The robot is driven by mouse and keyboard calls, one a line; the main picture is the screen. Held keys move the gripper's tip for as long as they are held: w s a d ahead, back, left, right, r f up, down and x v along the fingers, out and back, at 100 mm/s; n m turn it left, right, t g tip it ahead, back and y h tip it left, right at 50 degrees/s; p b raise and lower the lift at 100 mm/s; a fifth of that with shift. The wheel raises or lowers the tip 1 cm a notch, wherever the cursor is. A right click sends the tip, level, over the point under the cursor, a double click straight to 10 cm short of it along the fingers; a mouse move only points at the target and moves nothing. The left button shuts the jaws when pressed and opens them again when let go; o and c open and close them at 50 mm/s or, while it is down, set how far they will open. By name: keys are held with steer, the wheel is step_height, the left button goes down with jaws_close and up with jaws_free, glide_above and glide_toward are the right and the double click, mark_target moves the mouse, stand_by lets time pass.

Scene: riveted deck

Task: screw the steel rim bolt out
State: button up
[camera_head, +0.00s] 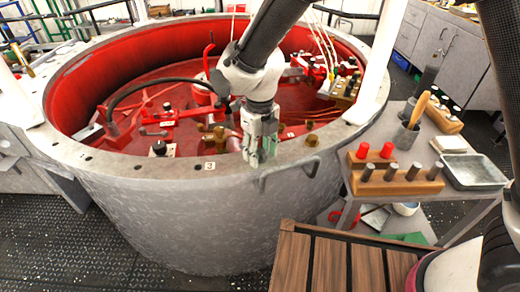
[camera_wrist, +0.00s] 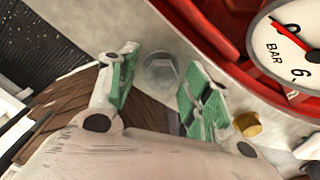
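The steel rim bolt (camera_wrist: 160,68) shows a grey hex head on the pale rim in the wrist view. It lies between and a little beyond my gripper's green-padded fingertips (camera_wrist: 161,80). The fingers are spread, with a visible space on both sides of the head, and hold nothing. In the head view my gripper (camera_head: 259,152) points down at the near rim of the big round vessel (camera_head: 150,190). The bolt is hidden behind the fingers there.
A brass bolt (camera_wrist: 247,124) sits close to the right finger, and a pressure gauge (camera_wrist: 295,45) is at upper right. A handle (camera_head: 289,172) juts from the vessel wall. A trolley at right carries a wooden block (camera_head: 395,185) with pegs and a metal tray (camera_head: 472,172).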

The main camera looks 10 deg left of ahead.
mark_target(260, 152)
step_height(260, 152, up, 12)
stand_by(0.6)
